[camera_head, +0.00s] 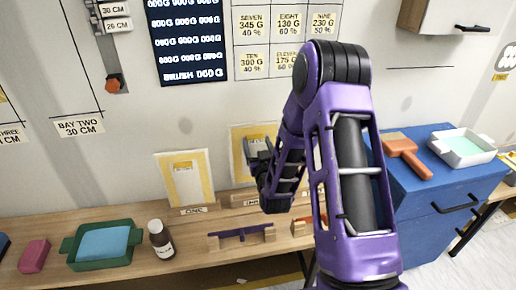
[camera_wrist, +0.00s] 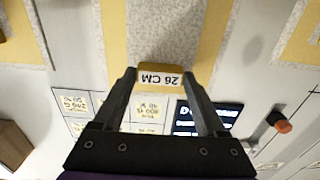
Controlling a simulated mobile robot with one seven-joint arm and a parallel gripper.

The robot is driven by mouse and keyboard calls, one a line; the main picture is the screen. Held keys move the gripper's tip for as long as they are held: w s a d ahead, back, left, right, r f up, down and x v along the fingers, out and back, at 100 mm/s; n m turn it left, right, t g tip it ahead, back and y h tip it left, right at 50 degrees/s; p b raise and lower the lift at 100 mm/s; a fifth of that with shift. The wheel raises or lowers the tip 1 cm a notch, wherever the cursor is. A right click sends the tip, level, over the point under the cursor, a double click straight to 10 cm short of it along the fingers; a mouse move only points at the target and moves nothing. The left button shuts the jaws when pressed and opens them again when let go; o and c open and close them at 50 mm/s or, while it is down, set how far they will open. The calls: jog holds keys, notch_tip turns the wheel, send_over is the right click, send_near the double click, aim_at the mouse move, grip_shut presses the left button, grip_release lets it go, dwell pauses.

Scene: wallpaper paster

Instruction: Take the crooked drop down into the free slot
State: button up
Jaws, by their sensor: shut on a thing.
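My gripper (camera_wrist: 163,85) is shut on a small yellow tag (camera_wrist: 160,77) marked "26 CM", which appears upside down in the wrist view. A speckled grey strip with yellow sides (camera_wrist: 165,30) lies right beyond the tag; I cannot tell whether it is joined to it. In the head view my gripper (camera_head: 256,150) is in front of a yellow-edged panel (camera_head: 236,142) and hides much of it. Another pale panel with a yellow border (camera_head: 186,185) stands to the left, at the back of the bench, with a small label below. I cannot tell which slot is free.
The wooden bench (camera_head: 140,222) carries a green tray (camera_head: 68,256), a brown bottle (camera_head: 161,240) and a purple-handled tool (camera_head: 240,234). A blue cabinet (camera_head: 435,200) at right holds an orange brush (camera_head: 408,155) and a white tray (camera_head: 462,158). An orange knob (camera_head: 114,84) is on the wall.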

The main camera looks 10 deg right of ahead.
aim_at(255, 152)
jog(key=shift+s+f+b, duration=0.1)
jog(key=shift+b, duration=0.65)
jog(key=shift+f+b, duration=1.9)
jog(key=shift+f, duration=0.85)
jog(key=shift+f, duration=0.15)
jog(key=shift+f, duration=0.3)
jog(key=shift+f, duration=1.25)
jog(key=shift+f, duration=0.3)
jog(key=shift+f, duration=0.9)
